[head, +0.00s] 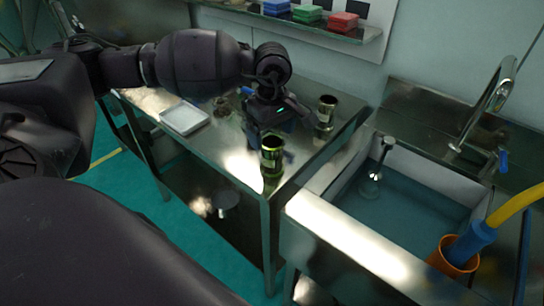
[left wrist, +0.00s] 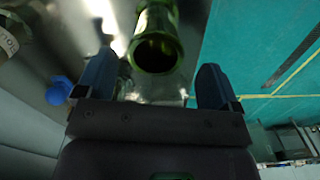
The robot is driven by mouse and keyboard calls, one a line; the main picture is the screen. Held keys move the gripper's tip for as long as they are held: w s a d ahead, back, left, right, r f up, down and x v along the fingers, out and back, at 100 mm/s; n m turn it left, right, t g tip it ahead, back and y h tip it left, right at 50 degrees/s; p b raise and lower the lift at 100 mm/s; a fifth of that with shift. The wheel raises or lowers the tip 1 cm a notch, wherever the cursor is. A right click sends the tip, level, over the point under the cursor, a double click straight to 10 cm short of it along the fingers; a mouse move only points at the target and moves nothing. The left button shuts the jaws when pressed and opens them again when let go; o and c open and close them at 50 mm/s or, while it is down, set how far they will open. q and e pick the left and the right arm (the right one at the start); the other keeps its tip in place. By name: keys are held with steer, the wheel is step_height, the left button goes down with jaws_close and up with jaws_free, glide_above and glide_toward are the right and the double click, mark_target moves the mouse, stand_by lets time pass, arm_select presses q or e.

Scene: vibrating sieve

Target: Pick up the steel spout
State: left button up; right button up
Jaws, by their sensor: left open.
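A shiny green-tinted metal cylinder (head: 271,155) with a dark open mouth stands near the front edge of the steel table (head: 240,165). A similar metal cylinder (head: 326,110) stands further back. A grey funnel-like piece with a stem (head: 371,180) is in the sink. I cannot tell for certain which is the steel spout. My left gripper (head: 272,128) is open, close to the front cylinder. In the left wrist view, the cylinder (left wrist: 157,45) shows between and beyond the spread fingers (left wrist: 155,66); contact is unclear. My right gripper is not in view.
A white tray (head: 184,118) lies on the table's left part. The sink (head: 425,205) is at the right, with a tap (head: 497,90) and an orange cup (head: 455,258). A wall shelf (head: 300,24) holds coloured blocks. A blue item (left wrist: 59,90) is left of the fingers.

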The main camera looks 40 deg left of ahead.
mark_target(271, 141)
arm_select(q)
steer(key=shift+w+a+f, duration=0.15)
steer(key=shift+f, duration=1.4)
steer(key=shift+w+a+f, duration=0.15)
steer(key=shift+f, duration=1.4)
steer(key=shift+r, duration=0.1)
steer(key=c, duration=1.2)
